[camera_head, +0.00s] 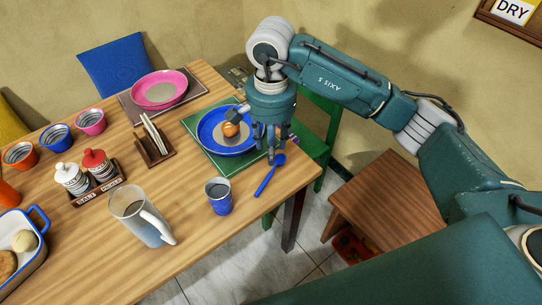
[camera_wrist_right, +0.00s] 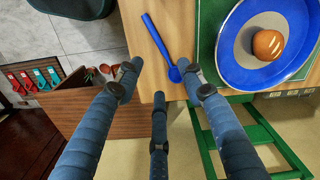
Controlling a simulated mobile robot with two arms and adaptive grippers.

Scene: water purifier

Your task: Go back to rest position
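My right gripper (camera_head: 270,150) hangs at the end of the teal arm, over the right side of the blue plate (camera_head: 212,142) near the table corner. In the right wrist view its blue fingers (camera_wrist_right: 160,78) are spread apart with nothing between them, so it is open and empty. A brown bread roll (camera_head: 229,129) lies on the plate and also shows in the wrist view (camera_wrist_right: 268,45). A blue spoon (camera_head: 268,178) lies on the table beside the plate, below the fingers in the head view. My left gripper is not in view.
A blue cup (camera_head: 219,195), a glass pitcher (camera_head: 139,217) and a cutlery holder (camera_head: 153,142) stand on the wooden table (camera_head: 185,185). A green chair (camera_head: 317,118) is close behind the gripper. A wooden stool or cabinet (camera_head: 385,195) stands right of the table, with open floor between.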

